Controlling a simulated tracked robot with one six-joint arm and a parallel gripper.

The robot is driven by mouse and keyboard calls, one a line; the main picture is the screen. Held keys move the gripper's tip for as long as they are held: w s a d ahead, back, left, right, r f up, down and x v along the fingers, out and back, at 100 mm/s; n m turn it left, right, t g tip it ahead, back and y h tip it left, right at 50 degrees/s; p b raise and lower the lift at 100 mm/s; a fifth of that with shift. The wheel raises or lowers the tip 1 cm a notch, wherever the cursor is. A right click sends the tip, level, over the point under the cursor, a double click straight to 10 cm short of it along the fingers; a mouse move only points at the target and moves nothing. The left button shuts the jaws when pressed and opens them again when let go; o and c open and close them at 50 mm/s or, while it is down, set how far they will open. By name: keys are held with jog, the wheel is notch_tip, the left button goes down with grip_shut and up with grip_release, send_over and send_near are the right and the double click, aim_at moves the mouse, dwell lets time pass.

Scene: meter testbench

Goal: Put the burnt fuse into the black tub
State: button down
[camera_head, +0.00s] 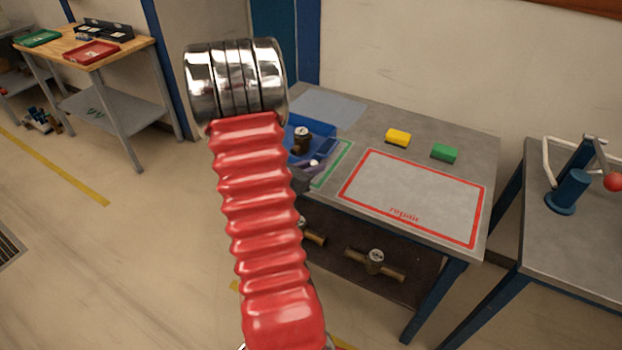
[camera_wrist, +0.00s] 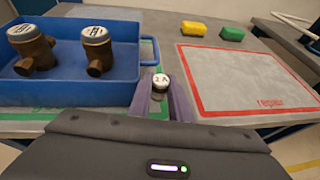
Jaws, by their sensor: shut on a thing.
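My gripper (camera_wrist: 160,88) is shut on a small round fuse (camera_wrist: 160,79) with a white, marked end facing up. It holds the fuse between its purple fingers, by the right end of the blue tray. Whether this fuse is burnt I cannot tell. In the head view the fingers and the white end (camera_head: 314,163) show small beside my red arm. A black container (camera_head: 104,31) stands on the far wooden bench at the upper left, well away from my gripper; it may be the black tub.
The blue tray (camera_wrist: 70,82) holds two brass meters (camera_wrist: 97,50). The red-outlined repair area (camera_head: 415,195) is bare. Yellow (camera_head: 397,137) and green (camera_head: 444,153) blocks lie behind it. Red (camera_head: 91,53) and green (camera_head: 38,39) trays sit near the black container. Open floor separates the benches.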

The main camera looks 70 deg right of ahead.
jog(key=shift+f, duration=0.1)
jog(key=shift+f, duration=2.05)
jog(key=shift+f, duration=0.1)
jog(key=c, duration=1.9)
grip_release()
jog(key=v, duration=1.2)
